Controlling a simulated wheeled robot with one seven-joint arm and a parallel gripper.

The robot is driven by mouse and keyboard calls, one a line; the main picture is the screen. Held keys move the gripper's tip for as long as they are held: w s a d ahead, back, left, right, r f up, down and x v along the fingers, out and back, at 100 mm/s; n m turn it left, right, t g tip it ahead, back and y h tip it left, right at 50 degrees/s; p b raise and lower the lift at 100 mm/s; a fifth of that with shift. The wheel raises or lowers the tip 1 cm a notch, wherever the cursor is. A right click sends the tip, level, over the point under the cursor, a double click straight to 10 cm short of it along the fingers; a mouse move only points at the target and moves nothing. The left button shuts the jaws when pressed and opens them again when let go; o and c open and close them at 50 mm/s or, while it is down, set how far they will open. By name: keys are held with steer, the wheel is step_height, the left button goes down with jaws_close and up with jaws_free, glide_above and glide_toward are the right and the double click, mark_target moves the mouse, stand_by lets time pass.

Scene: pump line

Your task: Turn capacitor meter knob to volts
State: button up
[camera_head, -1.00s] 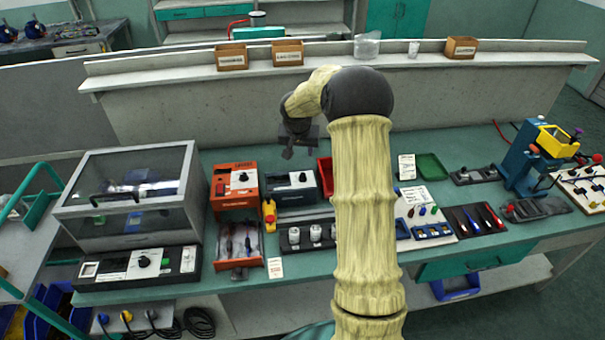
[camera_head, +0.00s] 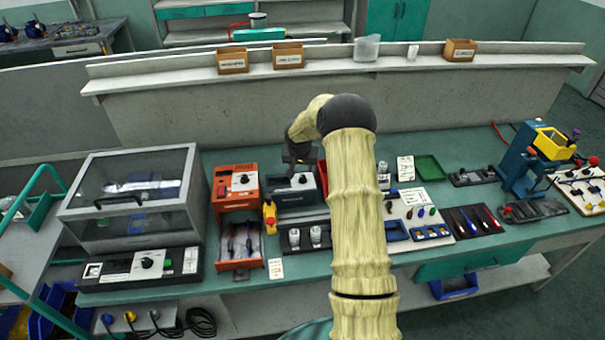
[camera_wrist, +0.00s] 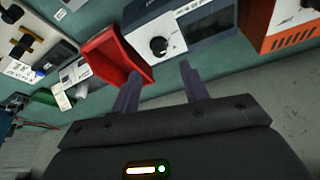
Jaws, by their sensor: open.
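A dark grey meter box (camera_head: 290,199) with a white front panel stands on the green bench, just right of an orange unit. I take it as the capacitor meter; its label is too small to read. The wrist view shows the meter (camera_wrist: 208,22) with a round black knob (camera_wrist: 158,46) on its white panel. The knob's pointer setting cannot be read. My gripper (camera_wrist: 160,72) is open and empty, its two fingers apart with the knob seen beyond the gap. In the head view my gripper (camera_head: 299,172) is over the meter, partly hiding it.
The orange unit (camera_head: 234,184) with its own knob stands close on the meter's left. A red bin (camera_wrist: 112,58) sits close on its other side. A yellow device (camera_head: 270,214) and a black tray with white cylinders (camera_head: 305,237) lie in front.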

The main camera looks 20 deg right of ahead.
mark_target(302, 177)
steer(key=p+x, duration=0.1)
steer(key=x, duration=0.6)
steer(key=shift+d+f+p, duration=0.1)
steer(key=shift+f+p, duration=0.25)
steer(key=shift+p, duration=0.05)
jaws_close()
